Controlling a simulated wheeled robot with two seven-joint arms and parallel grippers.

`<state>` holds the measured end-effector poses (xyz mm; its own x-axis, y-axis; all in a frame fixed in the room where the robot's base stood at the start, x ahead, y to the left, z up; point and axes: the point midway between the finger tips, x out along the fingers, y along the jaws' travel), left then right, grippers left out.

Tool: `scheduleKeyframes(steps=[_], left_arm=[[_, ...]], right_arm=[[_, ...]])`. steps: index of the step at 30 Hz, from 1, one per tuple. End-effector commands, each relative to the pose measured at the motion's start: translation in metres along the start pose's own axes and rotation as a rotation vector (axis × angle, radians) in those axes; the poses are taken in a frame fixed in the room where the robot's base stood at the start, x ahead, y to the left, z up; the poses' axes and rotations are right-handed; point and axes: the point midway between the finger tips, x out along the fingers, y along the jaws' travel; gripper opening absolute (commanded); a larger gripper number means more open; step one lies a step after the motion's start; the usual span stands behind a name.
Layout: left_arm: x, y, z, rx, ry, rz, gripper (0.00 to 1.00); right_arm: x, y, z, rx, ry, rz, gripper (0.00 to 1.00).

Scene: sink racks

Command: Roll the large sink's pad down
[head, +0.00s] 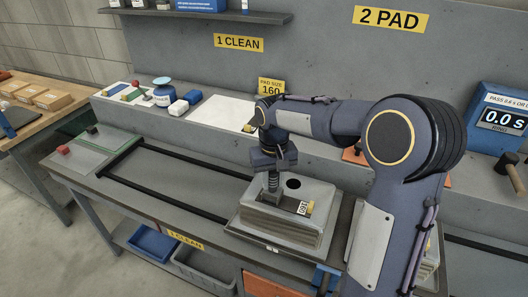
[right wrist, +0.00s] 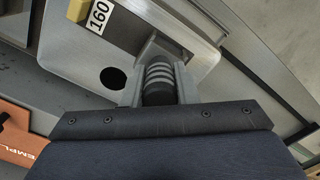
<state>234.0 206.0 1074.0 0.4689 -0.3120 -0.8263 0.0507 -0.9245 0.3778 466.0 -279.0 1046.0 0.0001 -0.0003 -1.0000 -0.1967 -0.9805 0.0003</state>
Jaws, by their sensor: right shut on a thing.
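The large grey finned sink (head: 278,226) stands on the bench below my right arm. A round dark hole (head: 293,183) shows in its light top plate, and a small label sits beside my gripper. My right gripper (head: 273,186) points down at the top plate. It is shut on a dark ribbed handle, seen between the fingers in the right wrist view (right wrist: 159,84); I take it to be a roller's handle. The tool's lower end is at or just above the plate; contact is hidden. In that view the plate (right wrist: 75,75) carries a "160" label (right wrist: 99,15). I cannot make out the pad's outline. My left gripper is not in view.
A black rail frame (head: 125,147) lies on the bench to the left, with clear bench inside it. A timer (head: 504,116) reading 0.0 s stands at the right. A white sheet (head: 219,112) and small bottles are on the back ledge. Bins (head: 204,270) sit below.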

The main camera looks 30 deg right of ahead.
Motion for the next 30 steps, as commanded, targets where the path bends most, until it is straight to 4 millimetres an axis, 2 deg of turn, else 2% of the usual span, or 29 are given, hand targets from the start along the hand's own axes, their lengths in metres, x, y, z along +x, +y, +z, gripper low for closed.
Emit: scheduleKeyframes(steps=[5,21,30], left_arm=[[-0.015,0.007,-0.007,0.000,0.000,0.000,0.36],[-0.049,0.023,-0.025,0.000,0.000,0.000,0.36],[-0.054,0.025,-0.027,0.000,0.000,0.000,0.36]], right_arm=[[-0.028,0.001,-0.001,0.000,0.003,-0.002,0.00],[-0.075,0.005,0.000,-0.001,0.001,-0.001,0.00],[-0.081,0.006,0.000,-0.001,0.001,-0.001,0.00]])
